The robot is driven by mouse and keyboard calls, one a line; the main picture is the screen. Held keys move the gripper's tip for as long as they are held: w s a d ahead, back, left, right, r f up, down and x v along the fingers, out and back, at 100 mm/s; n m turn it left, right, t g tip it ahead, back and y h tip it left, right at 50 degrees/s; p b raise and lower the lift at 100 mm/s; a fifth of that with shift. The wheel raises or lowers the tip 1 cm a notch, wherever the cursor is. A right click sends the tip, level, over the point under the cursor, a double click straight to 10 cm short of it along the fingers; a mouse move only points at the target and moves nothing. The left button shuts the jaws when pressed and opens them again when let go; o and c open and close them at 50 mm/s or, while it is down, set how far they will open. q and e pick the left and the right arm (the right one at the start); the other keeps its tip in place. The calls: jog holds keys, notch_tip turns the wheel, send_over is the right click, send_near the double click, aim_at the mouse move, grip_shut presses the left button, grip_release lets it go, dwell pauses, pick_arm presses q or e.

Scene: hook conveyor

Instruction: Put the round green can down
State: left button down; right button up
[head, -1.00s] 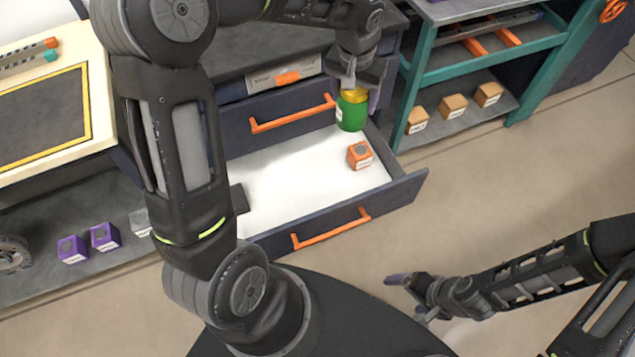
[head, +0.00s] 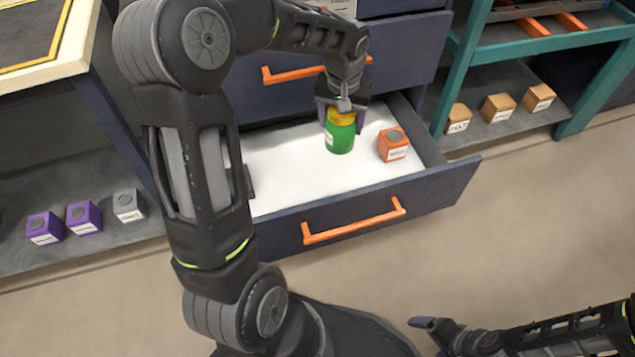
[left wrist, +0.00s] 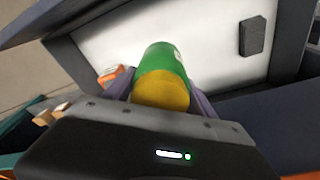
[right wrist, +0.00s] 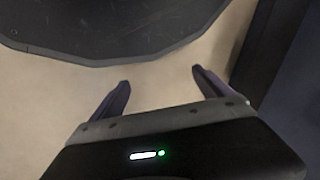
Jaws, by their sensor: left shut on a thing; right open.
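The round green can (head: 340,137) has a yellow top and a white label. It is upright in the head view, inside the outline of the open drawer. My left gripper (head: 342,108) is shut on it from above. The left wrist view shows the can (left wrist: 163,70) between the fingers, over the drawer's white floor (left wrist: 210,40). I cannot tell whether its base touches that floor. My right gripper (right wrist: 160,85) is open and empty, away from the drawer; it shows partly at the bottom of the head view (head: 437,335).
An orange box (head: 393,146) stands in the drawer (head: 380,220), right of the can. A dark block (left wrist: 253,36) is also in the drawer. White drawer floor is free left of the can. Shelves with brown boxes (head: 498,107) and purple boxes (head: 84,216) flank the drawer.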

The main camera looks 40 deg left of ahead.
aim_at(327, 140)
pick_arm(q)
jog(key=shift+n, duration=0.8)
jog(key=a+f+b, duration=0.1)
jog(key=f+b, duration=0.1)
jog(key=a+f+b, duration=0.1)
jog(key=f+b, duration=0.1)
jog(key=f, duration=0.1)
jog(key=s+a+f+b, duration=0.1)
jog(key=f, duration=0.2)
jog(key=shift+a+b, duration=0.15)
jog(key=shift+b, duration=0.25)
jog(key=shift+a+f+n, duration=0.15)
jog(key=shift+a+n, duration=0.15)
pick_arm(e)
notch_tip(327, 140, down, 8)
jog(key=w, duration=0.1)
jog(key=shift+d+f, duration=0.15)
jog(key=shift+d, duration=0.1)
pick_arm(q)
jog(key=shift+f+b, duration=1.2)
jog(key=shift+f, duration=1.3)
pick_arm(e)
jog(key=shift+w+f, duration=0.15)
jog(key=shift+f, duration=0.95)
